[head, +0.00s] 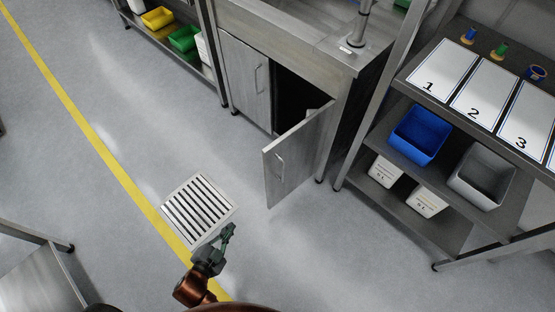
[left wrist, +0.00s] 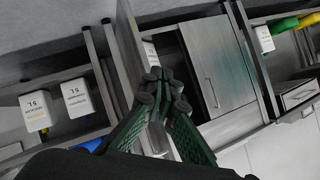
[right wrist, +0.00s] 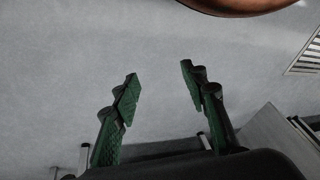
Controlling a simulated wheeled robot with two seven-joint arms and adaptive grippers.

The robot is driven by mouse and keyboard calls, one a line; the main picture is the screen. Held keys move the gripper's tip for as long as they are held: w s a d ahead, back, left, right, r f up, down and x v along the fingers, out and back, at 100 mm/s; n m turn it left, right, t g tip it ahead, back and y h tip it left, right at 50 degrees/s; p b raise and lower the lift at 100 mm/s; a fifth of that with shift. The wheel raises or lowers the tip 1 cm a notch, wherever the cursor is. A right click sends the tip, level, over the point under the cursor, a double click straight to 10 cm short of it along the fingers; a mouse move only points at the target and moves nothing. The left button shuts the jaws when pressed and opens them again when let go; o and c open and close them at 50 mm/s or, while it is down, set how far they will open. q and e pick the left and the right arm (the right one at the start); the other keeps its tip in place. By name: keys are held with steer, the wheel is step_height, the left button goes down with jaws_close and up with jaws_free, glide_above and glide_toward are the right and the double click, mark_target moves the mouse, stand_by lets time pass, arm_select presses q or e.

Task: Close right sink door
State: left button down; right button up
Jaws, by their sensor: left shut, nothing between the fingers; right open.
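The right sink door (head: 292,165) is a grey metal panel with a handle, swung wide open from the sink cabinet (head: 278,38). The dark inside of the cabinet shows behind it. The left sink door (head: 245,76) is shut. My left gripper (head: 228,230) is over the floor, to the lower left of the open door and apart from it. In the left wrist view my left gripper (left wrist: 163,82) is shut and empty, with the sink cabinet beyond it. My right gripper (right wrist: 158,75) is open and empty over bare floor; it is out of the head view.
A floor drain grate (head: 199,209) lies beside a yellow floor line (head: 107,158). A shelf rack at the right holds a blue bin (head: 418,134), a grey bin (head: 484,180) and white containers. A metal table (head: 40,282) stands at lower left. The floor before the cabinet is clear.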

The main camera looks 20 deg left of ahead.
mark_target(274, 158)
arm_select(q)
steer(key=w+d+r+m+t+h+p, duration=0.1)
steer(key=w+d+r+m+t, duration=0.15)
steer(key=w+r+m, duration=0.35)
steer(key=w+d+r+m+t+h+p, duration=0.1)
steer(key=w+d+r+m+h+p, duration=0.2)
steer(key=r, duration=0.4)
steer(key=w+d+r+m+t, duration=0.2)
steer(key=w+d+r+m, duration=0.25)
steer(key=r, duration=0.25)
steer(key=w, duration=0.2)
steer(key=w+d, duration=0.1)
steer(key=w, duration=0.5)
steer(key=shift+w+d, duration=0.1)
steer(key=shift+d, duration=0.1)
steer(key=a, duration=0.1)
steer(key=w+a, duration=0.1)
steer(key=a, duration=0.1)
steer(key=shift+w+a, duration=0.3)
steer(key=shift+w, duration=0.1)
arm_select(e)
steer(key=s+d+r+g+h, duration=0.1)
steer(key=s+d+r+g, duration=0.2)
steer(key=s+d+r, duration=0.2)
step_height(274, 158, up, 3)
steer(key=shift+s+f, duration=0.1)
steer(key=shift+s, duration=0.7)
